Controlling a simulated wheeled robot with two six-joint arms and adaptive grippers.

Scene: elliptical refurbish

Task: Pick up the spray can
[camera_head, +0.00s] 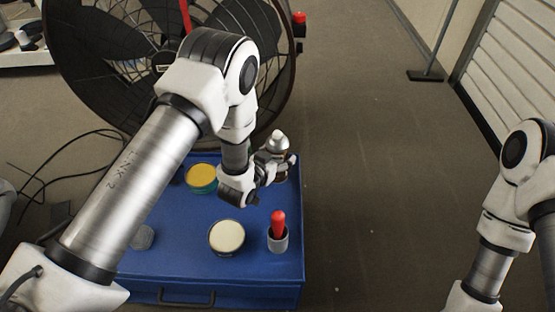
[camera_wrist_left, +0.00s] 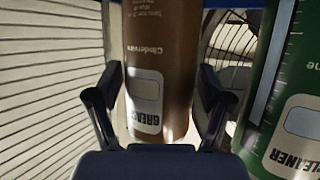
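The spray can (camera_head: 278,140) stands upright near the right edge of the blue case, with a pale domed top. In the left wrist view it is a brown can (camera_wrist_left: 163,50) with an upside-down label, between the two fingers. My left gripper (camera_head: 277,171) is at the can's side. In the left wrist view its fingers (camera_wrist_left: 160,88) are spread on either side of the can, with narrow gaps beside it; firm contact does not show. My right arm is at the right edge; its gripper is out of view.
A green can (camera_wrist_left: 290,110) stands beside the spray can. A large fan (camera_head: 100,70) is behind.

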